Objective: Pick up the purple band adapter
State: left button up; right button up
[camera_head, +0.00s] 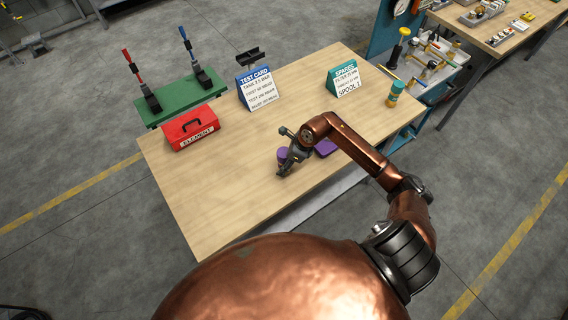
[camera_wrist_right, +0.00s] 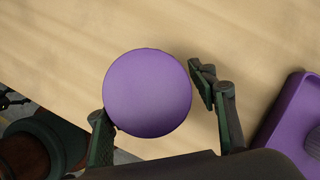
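The purple band adapter (camera_head: 283,154) stands on the wooden table, partly hidden by my right gripper (camera_head: 290,164). In the right wrist view its round, flat purple top (camera_wrist_right: 147,93) lies between the two fingers of that gripper (camera_wrist_right: 152,105). The left finger meets the edge of the disc in the picture; whether it touches cannot be told. A gap shows between the disc and the right finger, so the gripper is open. My left gripper is not in view.
A purple tray (camera_wrist_right: 294,122) lies close to the right of my gripper. The red element box (camera_head: 190,127), blue test card (camera_head: 258,88), teal spares card (camera_head: 344,79) and a teal-and-orange bottle (camera_head: 395,93) stand farther off. The table's (camera_head: 228,196) near left part is clear.

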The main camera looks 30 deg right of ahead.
grip_shut()
dwell(0.4)
jog(key=shift+r, duration=0.1)
